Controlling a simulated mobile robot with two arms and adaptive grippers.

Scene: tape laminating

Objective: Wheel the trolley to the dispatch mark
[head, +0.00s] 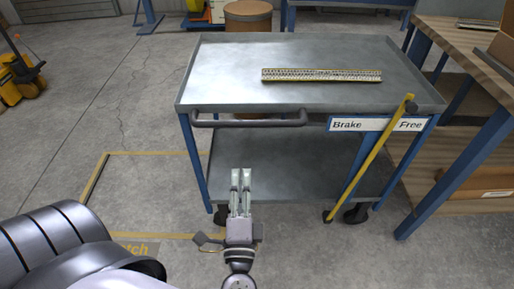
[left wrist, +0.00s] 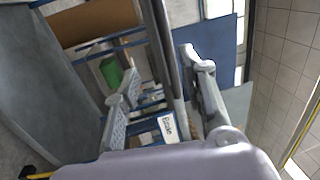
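The trolley (head: 225,85) has a grey metal top, a lower shelf (head: 300,165), blue legs and a dark handle bar (head: 250,121) along its near edge. A yellow brake lever (head: 370,160) slants up at its right, its top beside the word "Free" on the label (head: 360,124). My left gripper (head: 241,176) is below and in front of the handle, apart from it in the head view. Its fingers stand apart in the left wrist view (left wrist: 160,75), with nothing clearly held. A yellow floor outline (head: 145,153) with a partly hidden sign (head: 139,249) ending "tch" lies left of the trolley. My right gripper is not in view.
A patterned yellow-edged strip (head: 321,75) lies on the trolley top. A wooden-topped workbench (head: 460,45) stands close on the right. A brown drum (head: 247,18) is behind the trolley, and a yellow pallet truck (head: 18,75) is far left. The floor on the left is open.

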